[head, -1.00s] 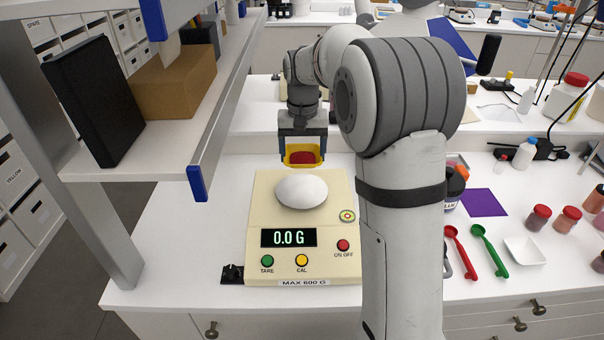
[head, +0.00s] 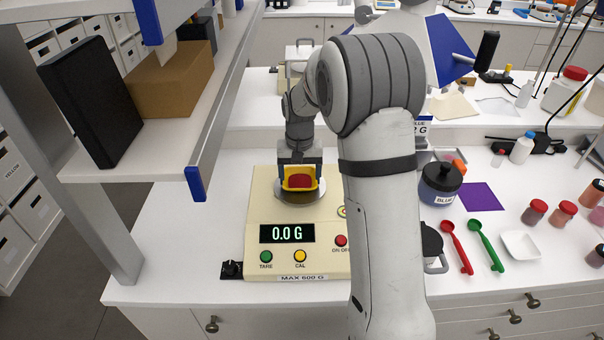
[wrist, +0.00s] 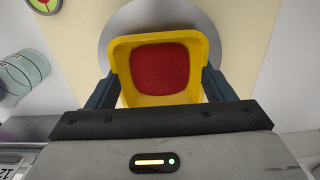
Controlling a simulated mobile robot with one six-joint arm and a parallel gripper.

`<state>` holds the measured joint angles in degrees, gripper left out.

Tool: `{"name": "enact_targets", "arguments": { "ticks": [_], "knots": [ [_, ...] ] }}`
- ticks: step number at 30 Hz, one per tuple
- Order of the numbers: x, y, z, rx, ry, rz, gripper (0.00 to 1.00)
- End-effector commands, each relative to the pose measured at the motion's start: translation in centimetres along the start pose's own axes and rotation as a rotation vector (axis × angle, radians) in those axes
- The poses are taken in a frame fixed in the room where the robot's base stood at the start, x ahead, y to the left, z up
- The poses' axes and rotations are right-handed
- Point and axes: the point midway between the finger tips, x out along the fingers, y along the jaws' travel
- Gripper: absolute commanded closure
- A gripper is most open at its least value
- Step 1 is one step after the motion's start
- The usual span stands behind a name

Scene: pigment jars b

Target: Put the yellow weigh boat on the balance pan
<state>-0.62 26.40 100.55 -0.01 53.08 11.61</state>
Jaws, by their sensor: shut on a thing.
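The yellow weigh boat (head: 300,171) holds red powder. It also shows in the wrist view (wrist: 160,97). My gripper (head: 300,181) is shut on the boat, with one finger on each side of it in the wrist view (wrist: 159,88). The boat is above the round balance pan (head: 316,194), which shows partly around it in the wrist view (wrist: 115,33). The balance (head: 262,205) is cream coloured and its display (head: 287,233) reads 0.0 G. A dark shadow lies on the pan under the boat. The boat looks level and a little apart from the pan.
A shelf (head: 150,175) with a brown box (head: 175,78) and a black box (head: 90,100) stands on the left. On the right are a blue jar (head: 440,183), red (head: 457,245) and green (head: 485,243) scoops, and a white weigh boat (head: 519,245).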

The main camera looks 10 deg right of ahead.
Motion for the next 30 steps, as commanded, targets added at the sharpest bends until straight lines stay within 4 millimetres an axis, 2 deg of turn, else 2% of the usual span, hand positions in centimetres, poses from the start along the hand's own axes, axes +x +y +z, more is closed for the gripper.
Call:
{"name": "enact_targets", "arguments": {
  "ticks": [6,7,15,25,30],
  "knots": [
    [0.3,0.0,0.0,0.001,0.000,0.000,0.46],
    [0.3,0.0,0.0,0.001,0.000,0.000,0.24],
    [0.2,0.1,0.0,0.001,0.000,0.000,0.03],
    [-0.4,0.1,-0.1,0.002,0.003,-0.001,0.03],
    [-3.2,0.1,-0.1,0.002,0.007,-0.001,0.03]
  ]
}}
